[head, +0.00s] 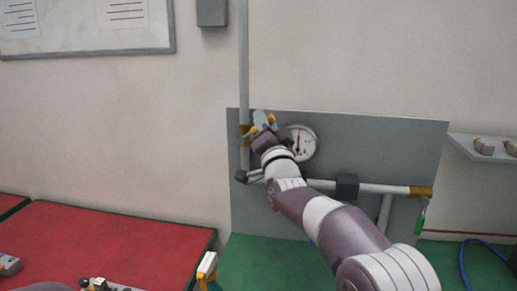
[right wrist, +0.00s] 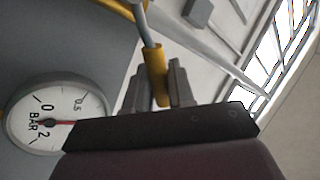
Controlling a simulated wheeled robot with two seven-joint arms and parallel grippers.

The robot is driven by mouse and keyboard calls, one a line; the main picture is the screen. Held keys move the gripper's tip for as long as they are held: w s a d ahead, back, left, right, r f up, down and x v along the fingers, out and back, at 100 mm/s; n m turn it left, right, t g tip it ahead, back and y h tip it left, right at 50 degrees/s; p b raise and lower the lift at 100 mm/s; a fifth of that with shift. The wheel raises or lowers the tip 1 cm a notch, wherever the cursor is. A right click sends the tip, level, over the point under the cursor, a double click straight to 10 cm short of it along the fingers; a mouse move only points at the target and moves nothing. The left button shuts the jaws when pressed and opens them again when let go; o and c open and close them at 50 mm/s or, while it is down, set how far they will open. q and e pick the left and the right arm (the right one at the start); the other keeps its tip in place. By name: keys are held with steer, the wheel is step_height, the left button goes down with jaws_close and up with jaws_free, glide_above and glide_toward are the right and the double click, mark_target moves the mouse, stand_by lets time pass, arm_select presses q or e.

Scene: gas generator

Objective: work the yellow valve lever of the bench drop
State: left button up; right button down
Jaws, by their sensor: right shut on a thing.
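The yellow valve lever (right wrist: 156,75) shows in the right wrist view as a grey rod with a yellow sleeve on its end. My right gripper (right wrist: 157,88) is shut on this sleeve, with a dark finger on either side. In the head view my right gripper (head: 264,122) is at the upright pipe (head: 244,70) on the grey panel, just left of the gauge, and hides much of the valve. The round white gauge (head: 302,143) also shows in the right wrist view (right wrist: 55,118), with a red needle.
The grey panel (head: 400,145) carries a horizontal pipe (head: 385,188) with a green-handled fitting (head: 421,217) at its right end. A small shelf (head: 475,149) holds fittings. Red (head: 100,245) and green (head: 265,262) surfaces lie below. A blue hose (head: 466,262) lies at right.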

steer(key=shift+s+d+f+m+t+h+b, duration=0.1)
steer(key=shift+d+f+m+t+h+b, duration=0.25)
steer(key=shift+f+m+h+b, duration=0.8)
steer(key=shift+d+f+m+t+h+b, duration=0.35)
steer(key=shift+m+h+b, duration=0.95)
steer(key=shift+m+b, duration=1)
steer(key=shift+s+d+f+m+t+h+b, duration=0.1)
steer(key=shift+d+f+m+t+h+b, duration=0.15)
steer(key=shift+f+m+h+b, duration=1.05)
steer(key=shift+r+m, duration=0.45)
steer(key=shift+m, duration=0.4)
steer(key=c, duration=1.1)
jaws_free()
steer(key=shift+r, duration=0.1)
steer(key=shift+r, duration=0.1)
